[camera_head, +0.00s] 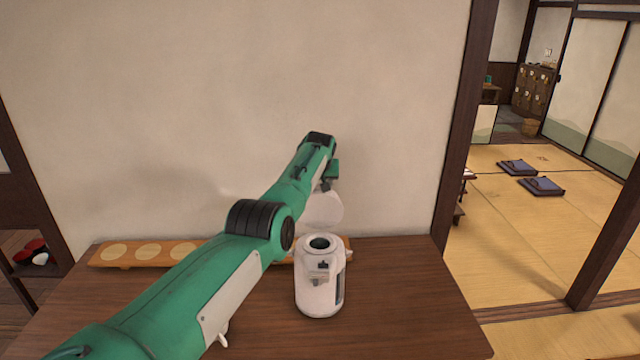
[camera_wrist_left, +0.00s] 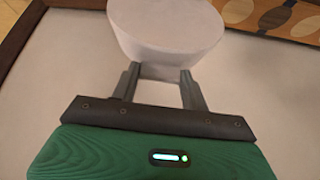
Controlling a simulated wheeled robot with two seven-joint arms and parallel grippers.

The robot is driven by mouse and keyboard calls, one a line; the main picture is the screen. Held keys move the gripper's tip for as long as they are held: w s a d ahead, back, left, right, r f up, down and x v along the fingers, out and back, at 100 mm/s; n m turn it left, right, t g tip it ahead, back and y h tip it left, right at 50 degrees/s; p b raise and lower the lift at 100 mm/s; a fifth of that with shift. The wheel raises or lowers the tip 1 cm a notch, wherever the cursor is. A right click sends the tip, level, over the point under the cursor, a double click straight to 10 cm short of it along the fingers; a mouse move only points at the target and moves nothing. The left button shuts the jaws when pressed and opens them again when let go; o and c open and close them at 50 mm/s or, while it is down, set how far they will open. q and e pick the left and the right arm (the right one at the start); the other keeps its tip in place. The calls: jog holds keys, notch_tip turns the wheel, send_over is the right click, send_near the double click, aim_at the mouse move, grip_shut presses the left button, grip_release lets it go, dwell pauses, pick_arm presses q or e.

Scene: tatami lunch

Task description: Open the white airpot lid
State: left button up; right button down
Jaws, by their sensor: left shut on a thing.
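The white airpot (camera_head: 318,285) stands upright on the brown table, and the dark round opening in its top shows. Its white lid (camera_head: 322,208) is raised above and behind the pot's rim, tilted well up; I cannot tell whether a hinge joins them. My left gripper (camera_head: 327,187) is at the lid's upper edge, partly hidden by my green arm. In the left wrist view, the two dark fingers of the gripper (camera_wrist_left: 160,76) are shut on the near edge of the white lid (camera_wrist_left: 166,30). My right gripper is in neither view.
A wooden board with pale round spots (camera_head: 150,252) lies along the back of the table (camera_head: 400,290), partly behind my arm. A plain wall (camera_head: 250,80) rises close behind. The table is clear right of the airpot. A dark post (camera_head: 462,120) stands beyond its right edge.

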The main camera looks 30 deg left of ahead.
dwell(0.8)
pick_arm(q)
jog(key=o, duration=1.2)
jog(key=shift+o, duration=1)
jog(key=shift+w+a+f, duration=0.1)
jog(key=shift+f, duration=0.05)
jog(key=shift+v, duration=1.35)
jog(key=b+v, duration=0.4)
jog(key=v, duration=0.7)
